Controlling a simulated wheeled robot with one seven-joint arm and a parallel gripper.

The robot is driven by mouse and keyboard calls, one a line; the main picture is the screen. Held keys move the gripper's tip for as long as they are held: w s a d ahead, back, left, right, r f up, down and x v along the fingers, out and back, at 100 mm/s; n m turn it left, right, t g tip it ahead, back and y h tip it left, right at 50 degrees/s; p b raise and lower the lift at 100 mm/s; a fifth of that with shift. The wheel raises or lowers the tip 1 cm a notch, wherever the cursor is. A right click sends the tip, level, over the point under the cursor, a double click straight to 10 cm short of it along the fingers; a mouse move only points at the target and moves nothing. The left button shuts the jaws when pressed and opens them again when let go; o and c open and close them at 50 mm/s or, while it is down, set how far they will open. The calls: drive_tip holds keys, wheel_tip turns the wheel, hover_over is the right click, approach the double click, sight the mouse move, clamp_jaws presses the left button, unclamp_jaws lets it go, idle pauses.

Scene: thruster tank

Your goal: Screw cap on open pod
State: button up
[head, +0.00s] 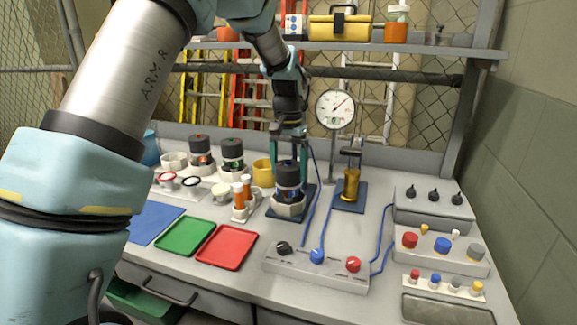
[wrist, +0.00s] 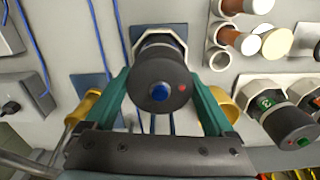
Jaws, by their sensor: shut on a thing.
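A dark pod (head: 289,199) with a blue band stands upright in a white hexagonal holder (head: 287,211) on a dark blue mat. Its black cap (head: 288,174) is on top, in line with the pod; I cannot tell how tightly it sits. My gripper (head: 289,165) points down from above, its teal fingers shut on the cap's sides. In the wrist view the cap (wrist: 150,78), with a blue centre and a red dot, lies between the fingers (wrist: 162,108). The fingers hide parts of its sides.
Two other dark-capped pods (head: 200,150) (head: 232,153) stand behind left. A knob panel (head: 316,269) lies in front, with blue cables. Green (head: 184,237) and red (head: 226,247) trays lie front left.

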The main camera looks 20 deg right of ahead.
drive_tip(key=m+p, duration=0.1)
drive_tip(key=m, duration=0.4)
drive_tip(key=shift+r, duration=0.1)
drive_tip(key=shift+m+p, duration=0.45)
drive_tip(key=shift+m, duration=0.15)
drive_tip(key=shift+m+p, duration=0.75)
drive_tip(key=shift+m, duration=1.35)
drive_tip(key=o, duration=1)
drive_tip(key=shift+c, duration=0.2)
